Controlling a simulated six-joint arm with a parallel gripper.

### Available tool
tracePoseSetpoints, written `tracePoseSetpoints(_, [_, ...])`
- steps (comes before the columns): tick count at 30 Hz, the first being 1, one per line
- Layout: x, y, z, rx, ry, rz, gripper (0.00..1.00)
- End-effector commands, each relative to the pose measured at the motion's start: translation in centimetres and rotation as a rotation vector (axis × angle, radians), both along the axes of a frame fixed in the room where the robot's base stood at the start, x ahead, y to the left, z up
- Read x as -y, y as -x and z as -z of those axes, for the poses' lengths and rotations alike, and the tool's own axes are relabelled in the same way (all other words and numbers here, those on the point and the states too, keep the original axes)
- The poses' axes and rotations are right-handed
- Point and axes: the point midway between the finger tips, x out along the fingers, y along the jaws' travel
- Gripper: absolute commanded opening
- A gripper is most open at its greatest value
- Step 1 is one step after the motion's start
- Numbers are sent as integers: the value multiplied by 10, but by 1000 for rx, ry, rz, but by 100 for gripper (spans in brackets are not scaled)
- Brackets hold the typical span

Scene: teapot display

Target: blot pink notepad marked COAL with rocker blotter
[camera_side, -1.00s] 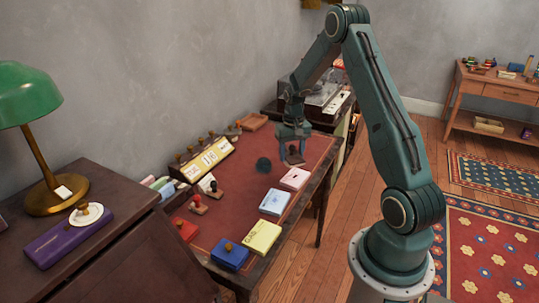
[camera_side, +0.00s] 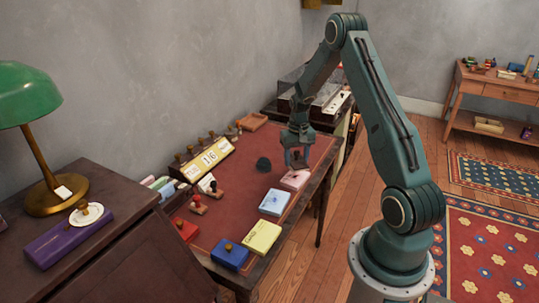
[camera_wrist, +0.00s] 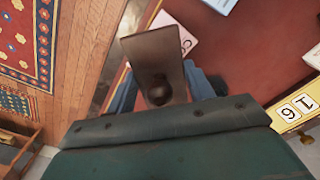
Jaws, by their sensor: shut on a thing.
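My gripper (camera_side: 297,160) is shut on the rocker blotter, a dark brown plate with a round knob. The blotter (camera_wrist: 153,52) shows best in the wrist view, with the knob between my fingers. In the side view it is mostly hidden by the gripper. The pink notepad (camera_side: 295,181) lies near the desk's right edge, directly below the gripper. In the wrist view, part of the pink notepad (camera_wrist: 188,42) shows past the blotter, with a letter C readable. I cannot tell whether the blotter touches the pad.
A light blue notepad (camera_side: 274,202), a yellow notepad (camera_side: 261,237) and a blue ink pad (camera_side: 230,255) lie in a row toward the front. A dark round object (camera_side: 263,164) lies left of the gripper. A yellow date display (camera_side: 206,160) and several stamps stand along the wall side.

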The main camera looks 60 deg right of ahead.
Motion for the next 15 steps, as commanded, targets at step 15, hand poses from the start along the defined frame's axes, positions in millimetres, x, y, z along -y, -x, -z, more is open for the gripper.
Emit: tracePoseSetpoints(15, [0, 0, 32, 0, 0, 0, 32])
